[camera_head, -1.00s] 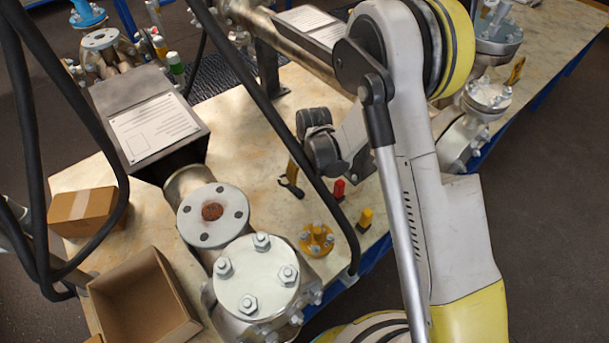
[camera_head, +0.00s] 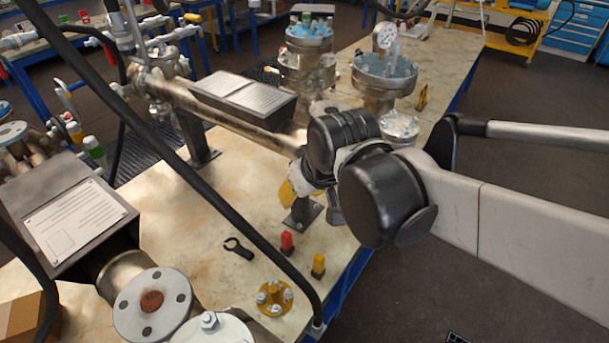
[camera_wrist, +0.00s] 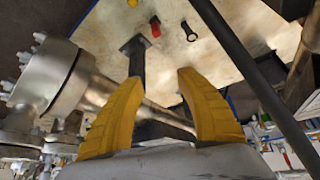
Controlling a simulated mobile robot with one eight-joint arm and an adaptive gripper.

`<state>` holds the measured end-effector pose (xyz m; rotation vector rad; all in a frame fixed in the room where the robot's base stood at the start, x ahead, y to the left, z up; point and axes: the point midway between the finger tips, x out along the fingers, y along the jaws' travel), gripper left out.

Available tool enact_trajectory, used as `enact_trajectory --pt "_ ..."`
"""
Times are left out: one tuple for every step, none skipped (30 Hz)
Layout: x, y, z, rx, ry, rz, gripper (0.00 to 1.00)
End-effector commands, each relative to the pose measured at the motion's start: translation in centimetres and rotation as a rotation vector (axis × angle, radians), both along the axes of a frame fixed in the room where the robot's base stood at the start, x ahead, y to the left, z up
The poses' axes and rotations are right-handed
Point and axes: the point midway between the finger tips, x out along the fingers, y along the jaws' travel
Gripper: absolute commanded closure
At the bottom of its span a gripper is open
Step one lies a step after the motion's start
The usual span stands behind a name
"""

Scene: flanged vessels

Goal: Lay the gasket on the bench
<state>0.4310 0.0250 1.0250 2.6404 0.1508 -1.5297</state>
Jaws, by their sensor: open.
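My gripper (camera_wrist: 160,78) has its two yellow fingers spread apart in the wrist view, with nothing seen between them. In the head view its yellow part (camera_head: 299,186) shows beyond my dark wrist joint, above the bench near a dark pipe stand (camera_head: 301,214); its fingertips are mostly hidden there. The bench (camera_head: 190,215) has a pale, stained top. It also shows beyond the fingers in the wrist view (camera_wrist: 215,62). I cannot make out a gasket in either view.
A ring-ended tool (camera_head: 238,248), a red-topped piece (camera_head: 287,241), a yellow-topped piece (camera_head: 318,264) and a small yellow flange (camera_head: 274,297) stand or lie on the bench. A long pipe (camera_head: 235,127) runs above it. A black hose crosses in front. Bare bench lies left of the tool.

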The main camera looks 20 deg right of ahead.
Motion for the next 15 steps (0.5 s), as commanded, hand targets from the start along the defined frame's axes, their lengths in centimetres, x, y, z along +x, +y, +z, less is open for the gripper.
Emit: enact_trajectory --pt "-1.9 -0.7 0.4 0.005 -0.019 -0.027 0.57" --pt "-2.7 -1.0 0.5 0.009 -0.031 -0.042 0.57" --pt "-3.7 -1.4 0.7 0.014 -0.045 -0.061 0.57" --pt "-4.3 -1.6 0.8 0.016 -0.056 -0.073 0.57" --pt "-4.9 -1.8 0.8 0.019 -0.064 -0.084 0.57" --pt "-5.6 -2.0 0.8 0.023 -0.074 -0.096 0.57" --pt "-6.0 -2.2 0.8 0.025 -0.081 -0.105 0.57" --pt "-6.3 -2.3 0.8 0.027 -0.087 -0.111 0.57" --pt "-6.7 -2.4 0.8 0.029 -0.092 -0.118 0.57" --pt "-6.9 -2.5 0.8 0.03 -0.096 -0.122 0.57" --pt "-7.0 -2.5 0.7 0.031 -0.098 -0.125 0.57" --pt "-7.1 -2.6 0.7 0.032 -0.1 -0.129 0.57" --pt "-7.1 -2.6 0.7 0.032 -0.101 -0.129 0.57" --pt "-7.2 -2.6 0.7 0.032 -0.102 -0.129 0.57" --pt "-7.1 -2.6 0.7 0.032 -0.102 -0.129 0.57"
